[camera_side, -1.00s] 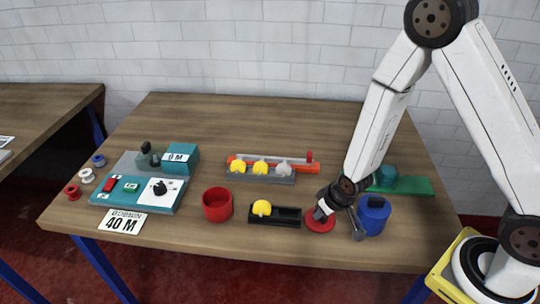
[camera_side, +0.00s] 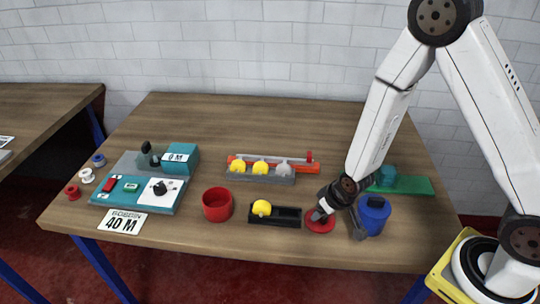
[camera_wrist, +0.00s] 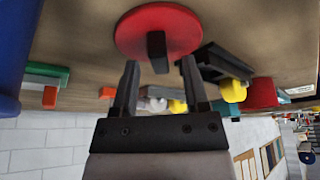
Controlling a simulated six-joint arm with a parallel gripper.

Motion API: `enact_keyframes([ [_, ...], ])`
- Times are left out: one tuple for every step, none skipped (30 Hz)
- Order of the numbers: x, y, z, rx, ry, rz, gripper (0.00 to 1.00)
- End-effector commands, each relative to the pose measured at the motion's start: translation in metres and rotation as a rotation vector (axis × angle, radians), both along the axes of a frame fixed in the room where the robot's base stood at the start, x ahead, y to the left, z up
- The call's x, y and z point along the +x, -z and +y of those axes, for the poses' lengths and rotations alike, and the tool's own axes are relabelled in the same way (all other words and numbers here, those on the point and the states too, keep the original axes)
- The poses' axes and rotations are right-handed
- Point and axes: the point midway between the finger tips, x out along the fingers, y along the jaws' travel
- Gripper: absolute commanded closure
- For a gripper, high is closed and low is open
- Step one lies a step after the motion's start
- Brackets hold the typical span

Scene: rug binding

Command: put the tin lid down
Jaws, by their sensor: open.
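The tin lid, a red disc with a dark upright grip on top (camera_side: 318,226), lies on the table near its front edge, right of the black tray. In the wrist view the lid (camera_wrist: 188,32) is just beyond my fingertips. My gripper (camera_wrist: 159,66) is open, its two fingers apart with the lid's dark grip between or just ahead of them; I cannot tell whether they touch it. In the side view my gripper (camera_side: 326,211) is low over the lid and partly hides it. The open red tin (camera_side: 217,205) stands upright to the left.
A black tray (camera_side: 288,216) with a yellow bobbin is close left of the lid. A blue container (camera_side: 374,216) stands close on the right. Behind are a grey rack (camera_side: 250,178) and a green board (camera_side: 415,186). A teal machine (camera_side: 181,158) is at the left.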

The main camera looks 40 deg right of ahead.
Motion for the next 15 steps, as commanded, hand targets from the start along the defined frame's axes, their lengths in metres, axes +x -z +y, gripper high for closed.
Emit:
enact_keyframes([
  [-0.001,-0.004,0.000,0.000,0.000,-0.002,0.42],
  [-0.001,-0.005,0.000,0.000,-0.001,-0.002,0.42],
  [-0.002,-0.008,0.000,0.000,-0.001,-0.002,0.42],
  [-0.003,-0.010,0.000,0.000,-0.001,-0.002,0.42],
  [-0.004,-0.012,0.000,0.000,0.000,-0.002,0.42],
  [-0.006,-0.015,0.000,0.000,0.000,-0.002,0.42],
  [-0.007,-0.018,0.000,0.000,0.000,-0.003,0.42],
  [-0.008,-0.021,0.000,0.000,0.001,-0.004,0.42],
  [-0.009,-0.024,0.000,0.000,0.001,-0.002,0.42],
  [-0.010,-0.026,0.000,0.000,0.001,-0.002,0.42],
  [-0.011,-0.029,0.000,0.000,0.001,-0.002,0.42],
  [-0.012,-0.032,0.000,0.000,0.000,-0.003,0.42],
  [-0.013,-0.035,0.000,0.000,0.000,-0.004,0.42],
  [-0.014,-0.037,0.000,0.000,0.000,-0.003,0.42],
  [-0.016,-0.040,0.000,0.000,0.000,-0.002,0.42],
])
